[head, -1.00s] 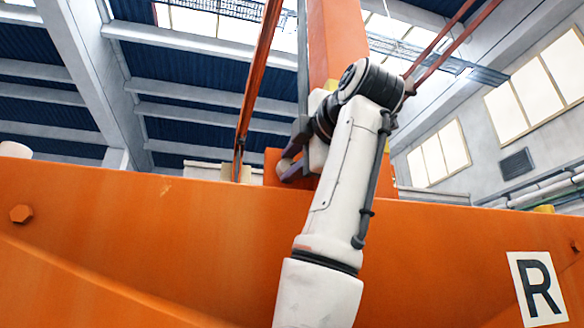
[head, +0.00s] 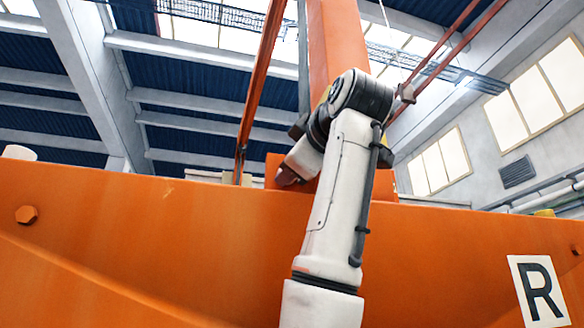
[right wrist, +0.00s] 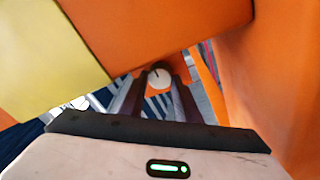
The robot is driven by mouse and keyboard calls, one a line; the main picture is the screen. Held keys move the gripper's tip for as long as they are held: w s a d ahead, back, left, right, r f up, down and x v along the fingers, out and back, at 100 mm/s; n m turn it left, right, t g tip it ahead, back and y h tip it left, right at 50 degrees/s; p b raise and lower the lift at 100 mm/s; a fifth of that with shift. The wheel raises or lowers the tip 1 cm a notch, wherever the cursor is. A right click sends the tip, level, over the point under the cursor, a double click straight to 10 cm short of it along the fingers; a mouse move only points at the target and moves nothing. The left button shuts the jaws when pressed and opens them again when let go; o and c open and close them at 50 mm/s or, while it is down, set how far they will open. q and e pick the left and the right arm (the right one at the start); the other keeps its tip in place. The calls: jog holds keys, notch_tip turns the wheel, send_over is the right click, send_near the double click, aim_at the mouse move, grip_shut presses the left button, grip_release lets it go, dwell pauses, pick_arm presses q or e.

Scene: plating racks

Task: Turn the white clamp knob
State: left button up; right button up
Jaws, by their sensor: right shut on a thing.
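The white clamp knob (right wrist: 159,77) is a small round white disc with a dark line on its face, in the upper middle of the right wrist view. My right gripper (right wrist: 160,90) has its two dark fingers on either side of it and is shut on it. In the head view my right gripper (head: 287,177) is small and partly hidden behind my white arm, beside the orange post, just above the orange beam. The knob cannot be made out in the head view. My left gripper is not in view.
A wide orange beam (head: 130,240) crosses the head view, with a hex bolt (head: 27,214) and an R sign (head: 538,290). An orange post (head: 338,45) rises behind my arm. In the wrist view a yellow panel (right wrist: 50,60) and orange walls (right wrist: 285,75) stand close around the gripper.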

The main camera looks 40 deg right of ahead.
jog(key=shift+f, duration=0.1)
jog(key=o, duration=1)
jog(key=shift+o, duration=0.2)
jog(key=shift+s, duration=0.1)
jog(key=b+v, duration=0.3)
jog(key=v, duration=0.6)
jog(key=shift+s, duration=0.1)
jog(key=shift+s+a, duration=0.25)
jog(key=shift+s, duration=0.15)
